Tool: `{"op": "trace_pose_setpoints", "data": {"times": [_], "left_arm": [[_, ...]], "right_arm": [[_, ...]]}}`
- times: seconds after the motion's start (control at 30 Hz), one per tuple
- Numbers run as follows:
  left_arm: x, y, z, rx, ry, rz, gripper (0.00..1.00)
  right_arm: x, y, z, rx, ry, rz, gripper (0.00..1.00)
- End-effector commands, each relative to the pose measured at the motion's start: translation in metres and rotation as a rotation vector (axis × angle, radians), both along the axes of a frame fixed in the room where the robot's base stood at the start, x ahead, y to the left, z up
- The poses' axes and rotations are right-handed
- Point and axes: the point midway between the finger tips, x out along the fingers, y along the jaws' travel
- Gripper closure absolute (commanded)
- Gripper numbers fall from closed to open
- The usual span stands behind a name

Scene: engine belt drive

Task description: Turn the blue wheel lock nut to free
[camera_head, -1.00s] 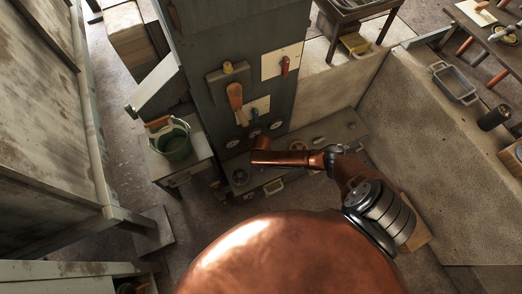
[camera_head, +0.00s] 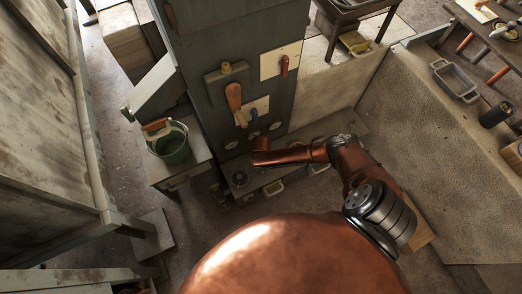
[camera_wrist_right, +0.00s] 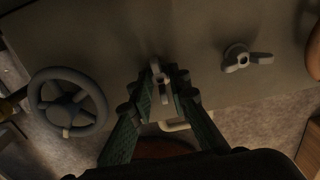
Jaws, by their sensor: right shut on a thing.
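In the right wrist view, my right gripper (camera_wrist_right: 166,89) has its two green-padded fingers closed around a small pale grey nut with a short lever (camera_wrist_right: 156,68), on the bench top. A dark blue-grey handwheel (camera_wrist_right: 68,102) stands to the left, apart from the fingers. It also shows small in the head view (camera_head: 240,178). A second winged nut (camera_wrist_right: 243,58) sits to the right of the gripper, untouched. In the head view my right arm reaches left over the bench and hides its gripper and the held nut. My left gripper is not in view.
A dark upright panel (camera_head: 205,95) with an orange lever (camera_head: 234,97) and a red-handled switch (camera_head: 284,66) stands behind the bench (camera_head: 348,126). A green bucket (camera_head: 172,152) is on a side table at left. A pale handle (camera_wrist_right: 174,126) is near the fingers.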

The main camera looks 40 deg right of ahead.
Motion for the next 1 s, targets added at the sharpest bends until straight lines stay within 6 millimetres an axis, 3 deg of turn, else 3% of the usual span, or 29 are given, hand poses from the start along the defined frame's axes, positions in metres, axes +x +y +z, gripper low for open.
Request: {"op": "trace_pose_setpoints", "data": {"times": [0.2,0.23,0.47,0.8,1.0], "left_arm": [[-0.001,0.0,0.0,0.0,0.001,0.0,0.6],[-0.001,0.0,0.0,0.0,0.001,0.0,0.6],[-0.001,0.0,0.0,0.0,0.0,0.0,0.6],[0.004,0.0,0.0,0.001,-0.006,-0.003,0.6],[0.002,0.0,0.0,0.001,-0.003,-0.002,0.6]], "right_arm": [[-0.002,0.0,-0.001,-0.001,0.003,0.0,1.0],[-0.002,0.0,-0.001,-0.001,0.003,0.0,0.82],[-0.001,0.0,-0.001,-0.001,0.002,0.0,0.67],[0.0,0.0,0.002,0.0,0.0,-0.001,0.66],[0.001,-0.001,0.026,0.0,-0.001,0.0,0.66]]}}
